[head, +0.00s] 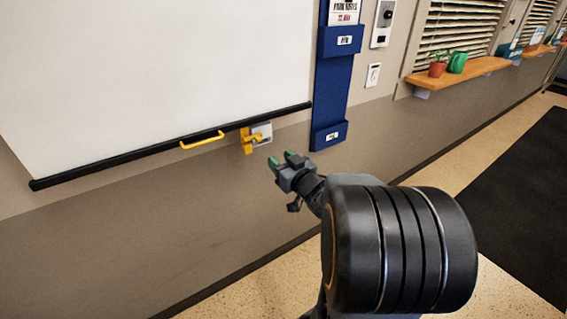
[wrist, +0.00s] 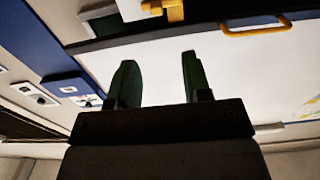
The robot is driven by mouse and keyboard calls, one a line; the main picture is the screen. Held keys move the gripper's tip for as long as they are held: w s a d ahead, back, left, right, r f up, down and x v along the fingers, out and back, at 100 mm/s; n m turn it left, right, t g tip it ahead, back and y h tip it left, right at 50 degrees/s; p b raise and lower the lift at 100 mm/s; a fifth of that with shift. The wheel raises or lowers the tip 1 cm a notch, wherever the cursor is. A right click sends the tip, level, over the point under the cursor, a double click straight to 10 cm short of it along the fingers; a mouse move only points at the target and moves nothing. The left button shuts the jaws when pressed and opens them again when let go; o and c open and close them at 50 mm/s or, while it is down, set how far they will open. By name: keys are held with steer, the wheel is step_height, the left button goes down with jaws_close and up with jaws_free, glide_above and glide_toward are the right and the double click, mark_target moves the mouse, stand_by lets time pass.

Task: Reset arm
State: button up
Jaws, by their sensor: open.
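My gripper (head: 283,160) reaches toward the wall in the head view, with its two green fingertips apart and nothing between them. In the wrist view the fingers of my gripper (wrist: 157,72) stand apart with bare white surface behind the gap. In the head view the gripper is in front of the wall, just below and right of a yellow latch-like piece (head: 248,141) on a light wall plate. No contact with it shows. My dark arm fills the lower right of the head view.
A white board or screen (head: 150,80) has a black bottom bar and a yellow handle (head: 202,140). A blue wall holder (head: 331,90) hangs to its right. A wooden shelf (head: 470,75) holds a potted plant and a green watering can. A dark mat (head: 525,190) covers open floor.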

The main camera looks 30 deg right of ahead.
steer(key=shift+s, duration=0.55)
steer(key=s+d+f+m+g+h, duration=0.2)
steer(key=d+f+g+h, duration=0.3)
steer(key=f, duration=0.1)
steer(key=s+a+m+g+p, duration=0.2)
steer(key=s+g+p, duration=0.1)
steer(key=s+g, duration=0.25)
steer(key=s+a+r+n+g+y+p, duration=0.2)
steer(key=s+a+r+p, duration=0.1)
steer(key=a, duration=0.5)
steer(key=s+a+r+n+g+y+p, duration=0.1)
steer(key=s+a+r+g+y+p, duration=0.1)
steer(key=a+r+p, duration=0.3)
steer(key=s+a+r, duration=0.1)
steer(key=a+r, duration=0.1)
steer(key=a, duration=0.2)
steer(key=shift+s+a+r+n+y, duration=0.15)
steer(key=shift+s+r+n+y, duration=0.15)
steer(key=shift+n, duration=0.1)
